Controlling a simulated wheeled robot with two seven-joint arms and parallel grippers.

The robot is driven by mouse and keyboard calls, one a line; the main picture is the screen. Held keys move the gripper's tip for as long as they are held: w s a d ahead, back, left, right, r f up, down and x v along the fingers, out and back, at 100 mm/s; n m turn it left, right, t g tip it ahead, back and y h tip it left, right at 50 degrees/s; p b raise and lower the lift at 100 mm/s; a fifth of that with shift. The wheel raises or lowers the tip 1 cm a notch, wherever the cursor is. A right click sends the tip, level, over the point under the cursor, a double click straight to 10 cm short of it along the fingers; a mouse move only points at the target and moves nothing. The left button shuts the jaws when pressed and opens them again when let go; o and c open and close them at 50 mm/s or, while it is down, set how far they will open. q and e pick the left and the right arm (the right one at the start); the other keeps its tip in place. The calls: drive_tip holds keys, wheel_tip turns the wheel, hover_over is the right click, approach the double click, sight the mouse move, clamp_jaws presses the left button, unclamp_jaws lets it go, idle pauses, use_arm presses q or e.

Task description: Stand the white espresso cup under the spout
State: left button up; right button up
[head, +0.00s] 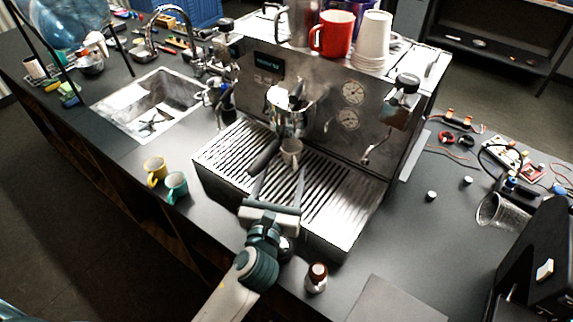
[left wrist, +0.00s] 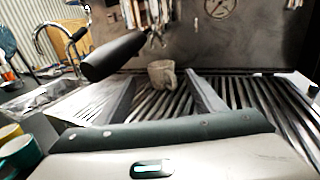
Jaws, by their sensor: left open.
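The white espresso cup (head: 291,150) stands upright on the slatted drip tray (head: 226,150), close to the machine's front. It appears below the portafilter and spout (head: 289,117), but I cannot tell how exactly it is centred. My left gripper (head: 279,177) reaches over the tray, open, with its fingers pointing at the cup. In the left wrist view the cup (left wrist: 161,73) shows beyond the fingertips (left wrist: 161,80), apart from both, its handle to the right. My right gripper is out of view.
The black portafilter handle (head: 264,158) juts out just left of the cup, above the tray. Yellow (head: 155,171) and teal (head: 176,187) mugs stand left of the machine. A small brown-capped jar (head: 316,278) stands in front. A red mug (head: 332,34) and stacked white cups (head: 372,40) sit on top.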

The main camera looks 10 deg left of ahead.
use_arm(q)
drive_tip(key=shift+s+b, duration=0.4)
drive_tip(key=shift+s, duration=1.95)
drive_tip(key=shift+s, duration=0.1)
